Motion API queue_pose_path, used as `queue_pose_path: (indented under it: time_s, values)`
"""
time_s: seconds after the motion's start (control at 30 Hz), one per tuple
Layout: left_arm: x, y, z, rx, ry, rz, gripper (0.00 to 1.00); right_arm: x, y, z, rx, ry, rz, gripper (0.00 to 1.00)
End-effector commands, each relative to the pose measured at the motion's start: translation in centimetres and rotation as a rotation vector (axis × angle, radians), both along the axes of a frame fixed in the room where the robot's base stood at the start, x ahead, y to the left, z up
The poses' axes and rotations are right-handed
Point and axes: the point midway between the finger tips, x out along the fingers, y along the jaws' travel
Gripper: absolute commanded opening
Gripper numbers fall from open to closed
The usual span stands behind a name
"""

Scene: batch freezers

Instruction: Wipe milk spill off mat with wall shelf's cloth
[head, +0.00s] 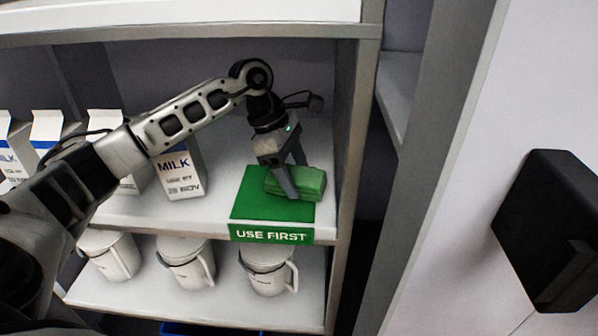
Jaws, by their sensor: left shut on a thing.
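A green mat (250,197) marked "USE FIRST" on its front edge lies at the right end of the middle shelf. A folded green cloth (311,181) sits over the mat's right part. My left gripper (287,185) points down and is shut on the cloth, with one finger in front of it. No milk spill shows on the visible part of the mat; the cloth and gripper hide some of it. My right gripper is not in view.
A milk carton (181,175) stands just left of the mat, with several more cartons (47,128) further left. Lidded white jugs (268,270) stand on the shelf below. The shelf's right side panel (352,130) is close to the cloth. A black handle (548,232) is at far right.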

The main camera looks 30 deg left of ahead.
Motion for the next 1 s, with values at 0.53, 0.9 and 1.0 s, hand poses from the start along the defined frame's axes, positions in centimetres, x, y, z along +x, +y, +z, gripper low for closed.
queue_pose_path:
  time_s: [0.53,0.9,1.0]
  values:
    - [-1.4,2.8,0.1,0.004,-0.002,0.003,0.31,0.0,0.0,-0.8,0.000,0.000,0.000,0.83]
    - [-2.7,5.1,-0.1,0.003,-0.003,0.002,0.31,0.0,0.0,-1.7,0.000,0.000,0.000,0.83]
    - [-2.8,5.3,-0.1,0.003,-0.003,0.002,0.31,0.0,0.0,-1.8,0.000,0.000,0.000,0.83]
